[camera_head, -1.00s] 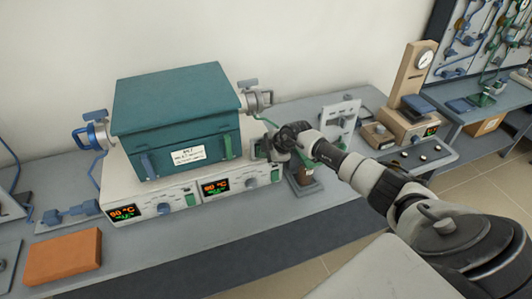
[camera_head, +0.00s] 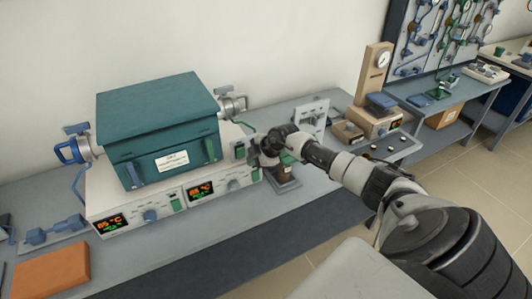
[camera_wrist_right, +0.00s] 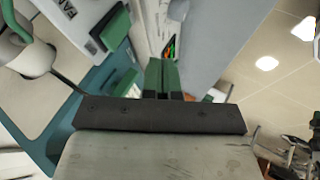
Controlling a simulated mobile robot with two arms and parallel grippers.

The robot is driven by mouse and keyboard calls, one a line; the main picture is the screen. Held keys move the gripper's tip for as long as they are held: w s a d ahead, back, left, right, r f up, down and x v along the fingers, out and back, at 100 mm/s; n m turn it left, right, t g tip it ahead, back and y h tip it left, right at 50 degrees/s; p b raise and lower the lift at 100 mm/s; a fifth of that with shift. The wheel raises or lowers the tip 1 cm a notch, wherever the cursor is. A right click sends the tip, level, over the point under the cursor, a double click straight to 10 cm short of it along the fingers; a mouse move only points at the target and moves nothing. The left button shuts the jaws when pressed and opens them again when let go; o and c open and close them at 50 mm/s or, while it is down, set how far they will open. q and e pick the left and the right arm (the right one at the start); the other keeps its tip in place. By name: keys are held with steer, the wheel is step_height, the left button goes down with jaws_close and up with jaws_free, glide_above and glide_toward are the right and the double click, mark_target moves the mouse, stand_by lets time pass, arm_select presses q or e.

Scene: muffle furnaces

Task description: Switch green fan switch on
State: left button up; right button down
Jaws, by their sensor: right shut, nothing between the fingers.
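A teal box-shaped furnace (camera_head: 158,132) sits on a white control base. A green switch (camera_head: 239,150) is on the base's right side, just left of my right gripper (camera_head: 254,158). In the right wrist view, a white panel with a "FAN" label (camera_wrist_right: 64,8) and a green switch (camera_wrist_right: 110,30) show at upper left. My right gripper's closed fingers (camera_wrist_right: 162,78) show in the middle, empty, to the right of that switch. I cannot tell whether they touch anything. The switch's on or off position is unclear. My left gripper is not in view.
Two lit displays (camera_head: 110,222) and several knobs are on the base's front. A blue valve (camera_head: 72,150) is at left and a grey one (camera_head: 232,104) at right. An orange-brown block (camera_head: 52,272) lies at front left. A gauge stand (camera_head: 376,75) stands further right.

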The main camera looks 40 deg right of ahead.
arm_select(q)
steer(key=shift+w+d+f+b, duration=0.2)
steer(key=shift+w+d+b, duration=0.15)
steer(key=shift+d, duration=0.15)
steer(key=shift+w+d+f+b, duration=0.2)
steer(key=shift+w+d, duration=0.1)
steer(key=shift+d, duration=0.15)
arm_select(e)
steer(key=s+d+r, duration=0.2)
steer(key=s+r, duration=0.2)
steer(key=shift+s+d+r, duration=0.2)
steer(key=shift+d, duration=0.2)
